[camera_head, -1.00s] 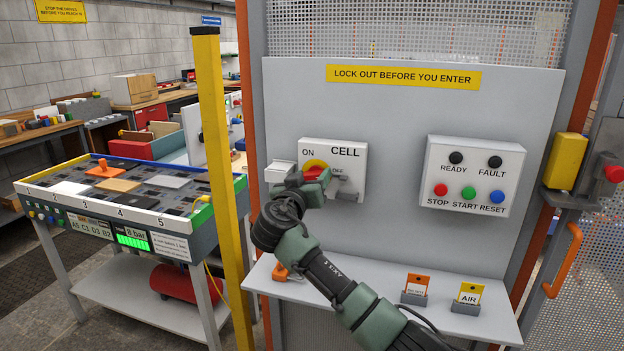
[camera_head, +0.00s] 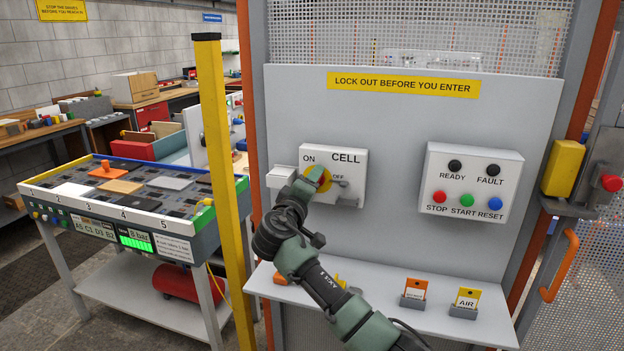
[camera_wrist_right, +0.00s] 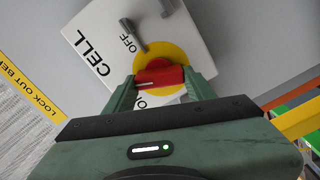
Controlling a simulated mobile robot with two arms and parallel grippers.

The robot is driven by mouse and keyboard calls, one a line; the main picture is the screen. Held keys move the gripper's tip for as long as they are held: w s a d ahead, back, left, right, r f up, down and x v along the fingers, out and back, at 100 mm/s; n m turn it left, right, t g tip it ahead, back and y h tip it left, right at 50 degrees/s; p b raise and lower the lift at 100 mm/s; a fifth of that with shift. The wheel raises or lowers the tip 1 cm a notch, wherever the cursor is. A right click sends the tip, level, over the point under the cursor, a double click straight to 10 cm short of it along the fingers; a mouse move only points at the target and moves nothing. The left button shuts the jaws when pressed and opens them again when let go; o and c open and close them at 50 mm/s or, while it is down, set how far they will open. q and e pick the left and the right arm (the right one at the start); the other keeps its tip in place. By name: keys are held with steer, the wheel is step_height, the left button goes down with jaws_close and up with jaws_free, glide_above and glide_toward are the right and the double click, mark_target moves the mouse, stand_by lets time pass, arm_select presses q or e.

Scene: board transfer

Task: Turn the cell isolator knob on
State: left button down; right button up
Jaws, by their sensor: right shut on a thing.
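The cell isolator box (camera_head: 347,160) is a pale box on the grey panel, marked CELL, ON and OFF. Its red knob (camera_wrist_right: 160,78) sits on a yellow disc (camera_head: 326,183). My right gripper (camera_head: 312,181) is shut on the knob, with one finger on each side of it in the right wrist view. In the head view the gripper hides most of the knob. My left gripper is out of view.
A grey hasp-like lever (camera_head: 344,192) sticks out on the box beside OFF. A button box (camera_head: 470,180) is to the right. A shelf (camera_head: 370,300) below holds tags in small holders. A yellow post (camera_head: 216,190) stands at left, before a workbench.

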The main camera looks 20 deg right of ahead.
steer(key=shift+f+n+p, duration=0.15)
steer(key=shift+n+p, duration=1.05)
steer(key=shift+n, duration=1)
steer(key=shift+a, duration=0.1)
steer(key=o, duration=1.4)
steer(key=shift+s, duration=0.1)
steer(key=b+v, duration=0.2)
steer(key=v, duration=0.5)
steer(key=shift+s+a, duration=0.2)
steer(key=shift+a, duration=0.05)
steer(key=shift+f, duration=0.1)
